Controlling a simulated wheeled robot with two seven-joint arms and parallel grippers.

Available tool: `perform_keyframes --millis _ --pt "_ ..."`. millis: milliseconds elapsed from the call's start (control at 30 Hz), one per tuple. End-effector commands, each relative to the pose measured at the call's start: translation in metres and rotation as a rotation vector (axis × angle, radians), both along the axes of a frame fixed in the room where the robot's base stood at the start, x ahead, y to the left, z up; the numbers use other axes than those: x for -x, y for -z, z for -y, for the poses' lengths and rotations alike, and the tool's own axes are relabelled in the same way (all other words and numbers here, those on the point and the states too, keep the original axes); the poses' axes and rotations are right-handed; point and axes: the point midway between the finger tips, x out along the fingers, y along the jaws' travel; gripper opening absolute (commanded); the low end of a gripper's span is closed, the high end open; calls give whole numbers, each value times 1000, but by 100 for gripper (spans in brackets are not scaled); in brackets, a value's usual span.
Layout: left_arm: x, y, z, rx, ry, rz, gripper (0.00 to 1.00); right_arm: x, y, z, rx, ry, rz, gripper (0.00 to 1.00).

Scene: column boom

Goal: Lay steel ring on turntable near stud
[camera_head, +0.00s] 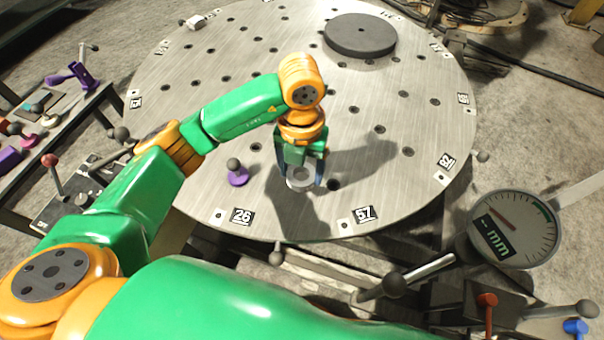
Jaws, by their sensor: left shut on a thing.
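The turntable (220,100) is a large round brushed-metal plate with many holes and numbered tags at its rim. My left gripper (300,178) points down over its near half and is shut on the steel ring (300,184). The ring is a small grey band between the fingers, low at the plate; I cannot tell whether it touches the surface. A purple stud (238,175) with a grey ball top stands on the plate a little left of the gripper, apart from the ring. My right gripper is not in view.
A dark grey disc (360,35) lies at the far side of the turntable. A dial gauge (513,230) stands at the right, off the plate. A bench (60,195) with purple parts and ball-ended levers is at the left. The plate's right side is clear.

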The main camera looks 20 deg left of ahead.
Motion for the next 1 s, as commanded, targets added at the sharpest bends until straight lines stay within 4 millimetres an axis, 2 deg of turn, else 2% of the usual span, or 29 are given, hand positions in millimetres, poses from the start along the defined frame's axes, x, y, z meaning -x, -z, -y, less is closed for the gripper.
perform_keyframes --millis 33,233,400,733,767,800,867,1000 --pt "-7 10 -4 -1 -5 -3 0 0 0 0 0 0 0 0" --pt "-27 36 -13 -2 -1 -1 0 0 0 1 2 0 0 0" --pt "-26 62 -12 -1 3 1 0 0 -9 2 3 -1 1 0" --pt "-26 68 -12 0 4 4 0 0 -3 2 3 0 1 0" --pt "-26 68 -12 0 4 3 75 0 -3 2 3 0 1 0" --pt "-26 67 -12 0 4 3 86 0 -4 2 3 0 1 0" --pt "-26 67 -12 0 4 3 100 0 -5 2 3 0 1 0" --pt "-26 67 -12 0 4 3 100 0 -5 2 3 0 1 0"
